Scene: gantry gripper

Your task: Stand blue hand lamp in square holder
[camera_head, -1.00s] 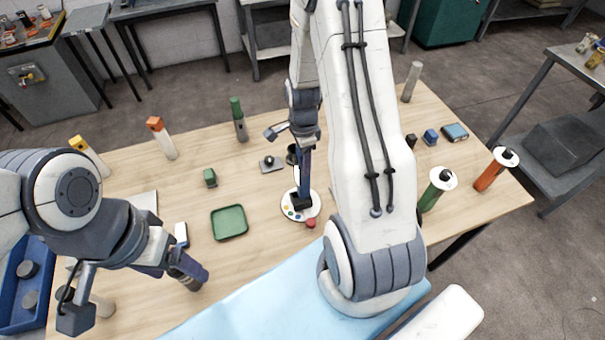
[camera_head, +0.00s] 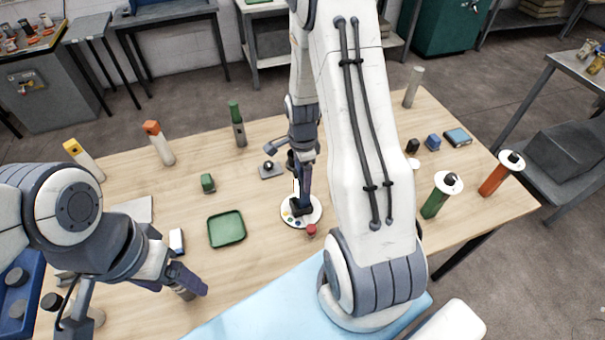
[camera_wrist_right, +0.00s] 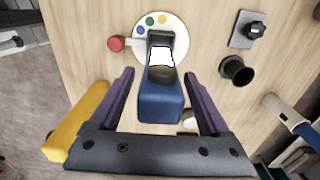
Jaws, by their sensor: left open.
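The blue hand lamp (camera_wrist_right: 160,98) shows in the right wrist view, its blue end towards the camera and a dark part with a bright white face beyond. My right gripper (camera_wrist_right: 160,74) is open around it, with a gap on each side. In the head view this gripper (camera_head: 304,185) is over a white disc (camera_head: 289,221) with coloured dots and a red knob. I cannot tell whether the lamp touches the disc. I cannot surely pick out the square holder. My left gripper (camera_head: 187,280) is open at the table's front left, beside a grey cylinder.
A grey square plate with a black knob (camera_wrist_right: 247,30) and a black cup (camera_wrist_right: 237,70) are near the disc. A green tray (camera_head: 227,230) lies left of it. Yellow, orange and green-topped lamps (camera_head: 237,125) stand behind. My right arm hides part of the table.

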